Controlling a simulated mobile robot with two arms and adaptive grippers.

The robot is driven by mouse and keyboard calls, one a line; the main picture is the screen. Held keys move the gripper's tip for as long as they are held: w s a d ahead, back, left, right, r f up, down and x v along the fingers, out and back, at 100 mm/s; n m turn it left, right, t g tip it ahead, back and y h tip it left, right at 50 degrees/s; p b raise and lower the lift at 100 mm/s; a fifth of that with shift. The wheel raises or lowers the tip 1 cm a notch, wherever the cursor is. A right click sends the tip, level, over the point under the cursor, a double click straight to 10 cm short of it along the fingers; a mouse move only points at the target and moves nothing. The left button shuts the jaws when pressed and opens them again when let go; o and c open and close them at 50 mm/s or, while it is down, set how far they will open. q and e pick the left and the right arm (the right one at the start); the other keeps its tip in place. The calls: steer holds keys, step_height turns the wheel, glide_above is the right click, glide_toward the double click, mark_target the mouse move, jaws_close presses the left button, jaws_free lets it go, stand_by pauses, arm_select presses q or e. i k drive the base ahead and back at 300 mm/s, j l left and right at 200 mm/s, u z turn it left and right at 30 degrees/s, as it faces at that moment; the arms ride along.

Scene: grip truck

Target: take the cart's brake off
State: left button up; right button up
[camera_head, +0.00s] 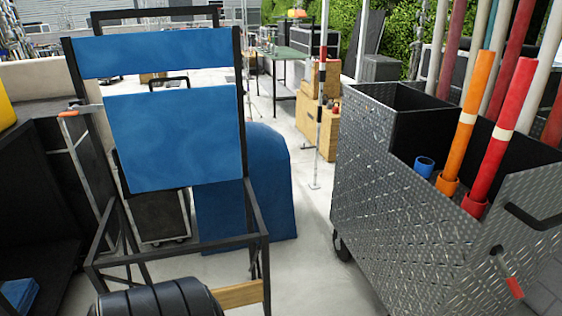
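The cart (400,185) is a grey diamond-plate metal box at the right, open on top. Its black push handle (537,218) sticks out at the near right. A lever with a red grip (514,288) hangs low on its near end, tilted down to the right; it looks like the brake lever. A caster wheel (341,246) shows under the far left corner. Other wheels are hidden or out of frame. Neither of my grippers is in view, and nothing touches the lever.
An orange tube (466,120), a red tube (503,130) and several poles stand in the cart. A black frame with blue panels (175,135) stands at the left, with a black ribbed object (155,299) at its foot. Bare floor (310,270) lies between frame and cart.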

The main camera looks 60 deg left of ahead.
mark_target(496, 251)
steer(key=l+u, duration=0.1)
steer(key=u, duration=0.35)
steer(key=l+u, duration=0.15)
steer(key=u, duration=0.3)
steer(key=l+u, duration=0.15)
steer(key=u, duration=0.3)
steer(key=l+u, duration=0.15)
steer(key=u, duration=0.3)
steer(key=l+u, duration=0.15)
steer(key=u, duration=0.3)
steer(key=k+l+u, duration=0.35)
steer(key=l, duration=0.15)
steer(key=k+l+u, duration=0.35)
steer(key=k+l, duration=0.15)
steer(key=l, duration=0.15)
